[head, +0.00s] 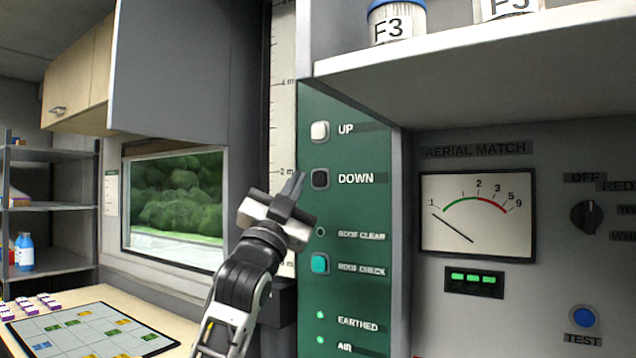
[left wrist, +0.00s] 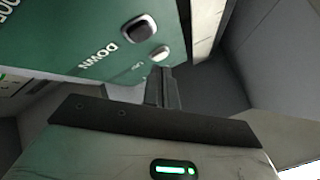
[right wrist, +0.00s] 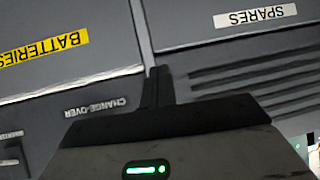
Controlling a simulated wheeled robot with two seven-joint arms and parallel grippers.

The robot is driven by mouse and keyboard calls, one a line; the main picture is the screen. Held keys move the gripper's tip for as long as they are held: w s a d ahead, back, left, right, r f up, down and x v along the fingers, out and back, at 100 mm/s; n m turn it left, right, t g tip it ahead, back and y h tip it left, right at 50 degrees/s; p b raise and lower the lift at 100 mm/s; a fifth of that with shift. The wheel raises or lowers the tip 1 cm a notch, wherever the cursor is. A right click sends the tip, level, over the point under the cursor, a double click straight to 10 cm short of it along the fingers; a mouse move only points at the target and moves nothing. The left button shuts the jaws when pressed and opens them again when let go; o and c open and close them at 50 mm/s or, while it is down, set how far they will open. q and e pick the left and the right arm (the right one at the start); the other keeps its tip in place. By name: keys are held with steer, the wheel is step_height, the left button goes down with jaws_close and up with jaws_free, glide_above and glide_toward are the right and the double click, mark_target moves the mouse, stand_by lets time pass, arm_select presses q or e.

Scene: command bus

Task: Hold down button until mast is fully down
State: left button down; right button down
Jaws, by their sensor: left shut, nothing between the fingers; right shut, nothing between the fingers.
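The black DOWN button (head: 320,179) sits on the green panel (head: 345,215), below the white UP button (head: 320,131). My left gripper (head: 296,186) is shut and empty, its tips just left of the DOWN button in the head view, with a small gap in the picture. In the left wrist view the DOWN button (left wrist: 139,29) lies above and left of the tips, and the UP button (left wrist: 160,53) is just above them. A pale height scale (head: 282,130) marked in metres runs beside the panel; my gripper covers part of it. My right gripper (right wrist: 158,88) is shut and empty, facing grey lockers.
A teal ROOF CHECK button (head: 320,263) lies lower on the panel. The aerial match meter (head: 477,215) is to the right, under a shelf (head: 480,55) with jars. A window (head: 174,205) and a desk with a grid board (head: 90,332) are to the left.

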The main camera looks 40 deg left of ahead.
arm_select(q)
steer(key=shift+s+d, duration=0.15)
steer(key=shift+s, duration=0.9)
arm_select(e)
steer(key=shift+d+f, duration=0.1)
steer(key=shift+f, duration=0.15)
steer(key=shift+s+f, duration=0.1)
steer(key=shift+s, duration=0.15)
